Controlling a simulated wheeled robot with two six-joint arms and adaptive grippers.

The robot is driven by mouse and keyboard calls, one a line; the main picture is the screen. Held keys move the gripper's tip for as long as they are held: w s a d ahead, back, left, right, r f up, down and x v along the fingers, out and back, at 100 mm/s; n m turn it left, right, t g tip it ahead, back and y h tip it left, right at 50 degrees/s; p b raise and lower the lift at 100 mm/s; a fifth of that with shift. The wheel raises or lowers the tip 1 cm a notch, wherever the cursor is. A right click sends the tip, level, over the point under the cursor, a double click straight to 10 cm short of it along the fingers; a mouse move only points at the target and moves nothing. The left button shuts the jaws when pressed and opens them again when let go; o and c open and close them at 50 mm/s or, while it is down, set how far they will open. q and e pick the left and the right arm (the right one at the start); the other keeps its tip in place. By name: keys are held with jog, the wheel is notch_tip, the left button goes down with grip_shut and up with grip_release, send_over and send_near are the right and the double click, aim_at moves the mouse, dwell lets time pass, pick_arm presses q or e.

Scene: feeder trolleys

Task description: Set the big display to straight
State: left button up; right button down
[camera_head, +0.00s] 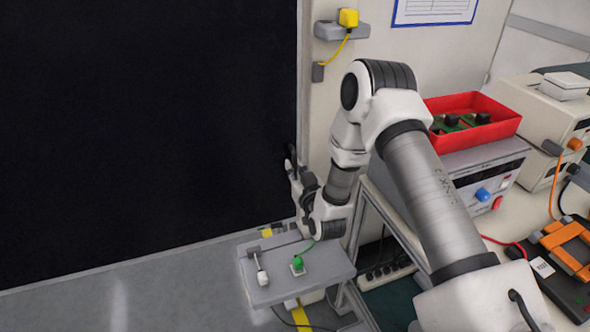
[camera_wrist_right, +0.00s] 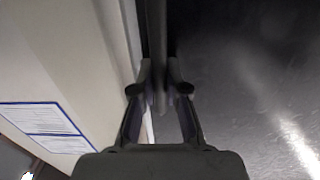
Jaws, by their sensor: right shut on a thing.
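The big display (camera_head: 145,130) is a large, dark, flat panel that fills the left half of the head view. Its right edge runs down beside a pale wall post. My right gripper (camera_head: 293,172) is at the lower part of that edge, shut on it. In the right wrist view the two fingers (camera_wrist_right: 160,92) of the right gripper are on either side of the dark edge strip (camera_wrist_right: 154,40) of the display. The exact finger contact is too dark to make out. My left gripper is not in view.
A small grey shelf (camera_head: 318,268) with a green-topped button and a white-tipped lever is below my right gripper. A red bin (camera_head: 465,103) sits on an instrument at the right. A yellow plug (camera_head: 348,18) is on the wall above. Grey floor is clear at lower left.

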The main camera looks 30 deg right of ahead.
jog(key=shift+w, duration=0.15)
jog(key=c, duration=1.2)
grip_release()
jog(key=v, duration=1.2)
